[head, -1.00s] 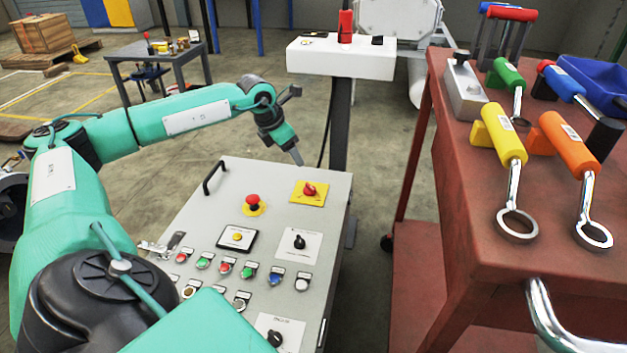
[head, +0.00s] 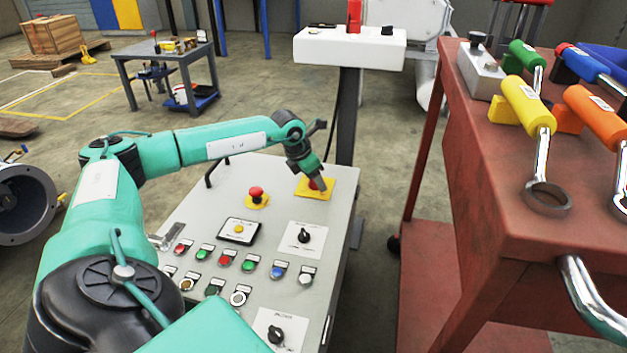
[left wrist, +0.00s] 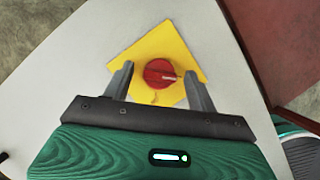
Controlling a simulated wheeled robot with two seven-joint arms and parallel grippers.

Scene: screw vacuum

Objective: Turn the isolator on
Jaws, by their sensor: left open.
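The isolator is a red rotary knob on a yellow square plate (head: 314,190) at the far right corner of the grey control panel (head: 190,222). In the left wrist view the red knob (left wrist: 160,73) shows with a pale mark pointing right. My left gripper (head: 322,184) is over the plate and partly hides the knob in the head view. In the left wrist view its two open fingers (left wrist: 159,84) stand on either side of the knob, apart from it. My right gripper is not in view.
A red emergency button (head: 256,193), coloured push buttons and black rotary switches (head: 304,236) share the panel. A black handle (head: 212,170) rises at its far left edge. A red trolley (head: 490,190) with tools stands close on the right. A white stand (head: 350,48) is behind.

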